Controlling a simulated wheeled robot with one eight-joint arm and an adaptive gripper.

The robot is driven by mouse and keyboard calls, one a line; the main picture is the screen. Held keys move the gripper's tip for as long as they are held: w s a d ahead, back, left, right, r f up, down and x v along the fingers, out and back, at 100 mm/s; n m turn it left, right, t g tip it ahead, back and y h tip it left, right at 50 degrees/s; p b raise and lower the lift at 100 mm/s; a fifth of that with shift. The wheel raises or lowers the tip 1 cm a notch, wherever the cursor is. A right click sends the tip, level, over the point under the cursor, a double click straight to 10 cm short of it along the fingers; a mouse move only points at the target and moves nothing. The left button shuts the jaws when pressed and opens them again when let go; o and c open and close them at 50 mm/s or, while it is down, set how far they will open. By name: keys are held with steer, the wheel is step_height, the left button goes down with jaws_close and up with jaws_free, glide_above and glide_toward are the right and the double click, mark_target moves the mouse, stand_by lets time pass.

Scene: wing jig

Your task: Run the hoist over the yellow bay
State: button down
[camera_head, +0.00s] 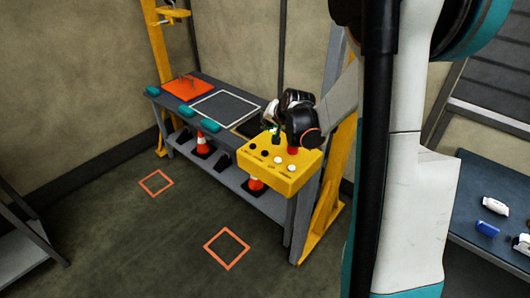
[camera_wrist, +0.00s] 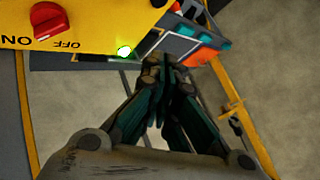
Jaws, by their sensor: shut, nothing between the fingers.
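The yellow control box (camera_head: 282,168) sits at the near right end of the bench and has several black and white buttons on top. In the wrist view, the yellow box (camera_wrist: 85,22) shows a red knob (camera_wrist: 48,20) between ON and OFF labels and a lit green lamp (camera_wrist: 124,51). My gripper (camera_wrist: 168,65) is shut and empty, beside the box's edge in that view. In the head view my gripper is over the box's back edge, its fingertips partly hidden. A dark bay with a yellow edge (camera_head: 247,130) lies behind the box, partly covered. The hoist itself is not clearly visible.
Yellow frame posts (camera_head: 158,70) stand at the bench ends. An orange plate (camera_head: 187,87) and a white-outlined bay (camera_head: 224,107) lie on the bench, with teal blocks (camera_head: 210,125) along its front. Orange cones (camera_head: 203,143) stand on the shelf below. The floor in front is clear.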

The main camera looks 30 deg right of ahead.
mark_target(267, 152)
steer(key=shift+f, duration=0.15)
step_height(267, 152, down, 8)
steer(key=b, duration=0.6)
steer(key=shift+f, duration=0.2)
steer(key=shift+f, duration=0.15)
stand_by(0.9)
steer(key=shift+f+b, duration=0.3)
steer(key=shift+b, duration=0.35)
steer(key=shift+f+b, duration=0.35)
steer(key=shift+f, duration=0.05)
stand_by(4.6)
